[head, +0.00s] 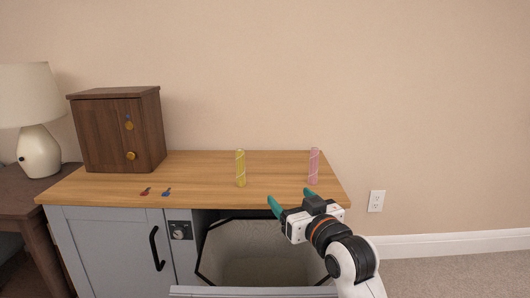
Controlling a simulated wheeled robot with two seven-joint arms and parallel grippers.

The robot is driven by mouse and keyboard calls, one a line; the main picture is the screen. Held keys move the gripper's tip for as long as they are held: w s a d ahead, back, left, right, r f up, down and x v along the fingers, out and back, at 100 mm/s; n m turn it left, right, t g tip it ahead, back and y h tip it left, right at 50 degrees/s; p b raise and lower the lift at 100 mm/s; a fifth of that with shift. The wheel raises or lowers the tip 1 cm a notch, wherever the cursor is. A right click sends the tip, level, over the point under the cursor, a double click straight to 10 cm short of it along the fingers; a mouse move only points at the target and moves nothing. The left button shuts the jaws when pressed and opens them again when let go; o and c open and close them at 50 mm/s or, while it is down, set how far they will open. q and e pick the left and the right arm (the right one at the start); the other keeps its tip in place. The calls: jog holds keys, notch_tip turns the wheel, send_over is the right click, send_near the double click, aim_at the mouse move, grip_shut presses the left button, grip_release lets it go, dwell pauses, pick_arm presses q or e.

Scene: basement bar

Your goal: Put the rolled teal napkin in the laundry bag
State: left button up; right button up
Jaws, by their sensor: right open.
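My right gripper (289,197) is open, with its two teal fingers apart and nothing seen between them. It is at the front right edge of the counter, above the right side of the laundry bag (235,240). The bag is pale, with a dark rim, and hangs open in the cabinet bay below the counter. Its visible inside looks empty, but part is hidden by my right arm and the pulled-out front. I see no rolled teal napkin in this view. My left gripper is not in view.
A yellow roll (240,168) and a pink roll (314,166) stand upright on the wooden counter (205,170). A small brown cabinet (100,138), red key (146,191) and blue key (166,192) are at left. A lamp (38,150) stands beside the counter.

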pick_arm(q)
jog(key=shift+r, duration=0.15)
pick_arm(e)
jog(key=s+r, duration=0.3)
jog(key=r, duration=0.2)
jog(key=shift+s+r, duration=0.25)
jog(key=shift+s, duration=0.1)
pick_arm(q)
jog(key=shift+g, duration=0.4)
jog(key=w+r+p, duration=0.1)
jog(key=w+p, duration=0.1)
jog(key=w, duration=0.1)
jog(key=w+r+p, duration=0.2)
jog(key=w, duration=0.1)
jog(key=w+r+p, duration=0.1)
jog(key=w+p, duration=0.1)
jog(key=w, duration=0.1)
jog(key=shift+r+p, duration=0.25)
jog(key=shift+p, duration=0.15)
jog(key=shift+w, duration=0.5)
pick_arm(e)
notch_tip(320, 180, up, 7)
jog(key=shift+r, duration=0.1)
